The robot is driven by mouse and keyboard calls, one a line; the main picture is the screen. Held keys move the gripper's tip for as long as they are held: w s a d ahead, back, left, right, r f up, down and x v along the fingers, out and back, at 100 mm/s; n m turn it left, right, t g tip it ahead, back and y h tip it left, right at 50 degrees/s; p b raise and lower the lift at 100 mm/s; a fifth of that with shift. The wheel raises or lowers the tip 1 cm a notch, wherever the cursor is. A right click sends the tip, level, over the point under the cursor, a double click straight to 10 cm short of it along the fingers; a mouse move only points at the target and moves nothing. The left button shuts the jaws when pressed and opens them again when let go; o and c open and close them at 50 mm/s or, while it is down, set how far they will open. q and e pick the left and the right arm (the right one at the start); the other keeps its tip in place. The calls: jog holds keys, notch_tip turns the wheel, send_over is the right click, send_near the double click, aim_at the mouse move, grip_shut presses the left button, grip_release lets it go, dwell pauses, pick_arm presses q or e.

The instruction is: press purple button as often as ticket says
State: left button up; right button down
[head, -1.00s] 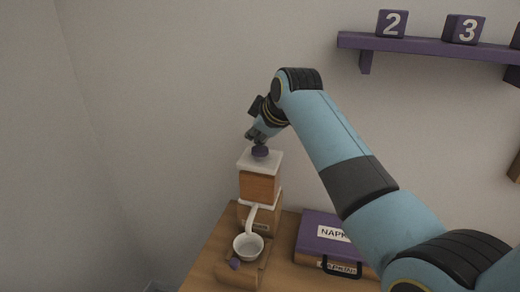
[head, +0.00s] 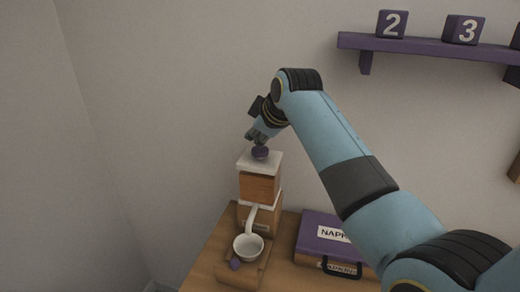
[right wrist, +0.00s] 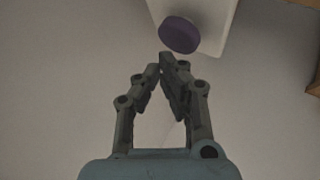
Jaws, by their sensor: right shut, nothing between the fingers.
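The purple button (head: 260,152) sits on the white top of a wooden dispenser (head: 259,186) on the table. My right gripper (head: 254,138) is above the button, close to it, with its fingers pointing down. In the right wrist view the button (right wrist: 179,35) lies just beyond the shut fingertips (right wrist: 162,65). A small gap seems to show between them there; whether they touch is hard to tell. The right gripper is empty. No ticket shows in these views. My left gripper is not in view.
A purple-lidded napkin box (head: 318,232) is at the right on the table (head: 207,268). A purple shelf (head: 430,46) with numbered blocks hangs above.

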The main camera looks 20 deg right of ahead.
aim_at(257, 150)
jog(key=shift+f, duration=0.2)
jog(key=shift+f, duration=0.2)
jog(key=shift+f, duration=0.95)
dwell(1.0)
jog(key=shift+r+p, duration=0.6)
jog(key=shift+r, duration=0.7)
jog(key=shift+r, duration=2.5)
